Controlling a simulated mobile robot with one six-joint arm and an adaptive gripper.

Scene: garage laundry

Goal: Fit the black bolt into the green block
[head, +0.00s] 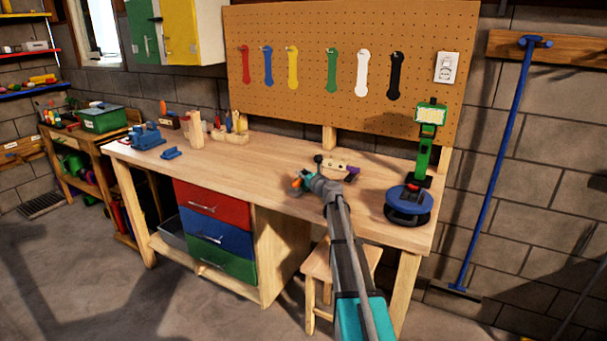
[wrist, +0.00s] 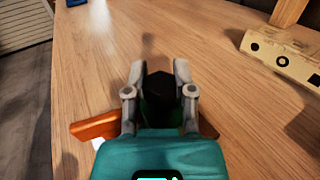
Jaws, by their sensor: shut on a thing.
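My gripper (head: 312,182) is over the front right part of the workbench. In the wrist view its two grey fingers (wrist: 160,82) are closed around a black six-sided piece, which looks like the head of the black bolt (wrist: 160,86). A dark green patch (wrist: 158,112) shows just below it between the fingers. I cannot tell whether this is the green block or whether the bolt sits in it. No other clear green block shows.
A pale wooden block with round holes (wrist: 282,56) lies to the right of my gripper. A green device on a blue round base (head: 408,199) stands at the right end. A stool (head: 318,268) is below the front edge.

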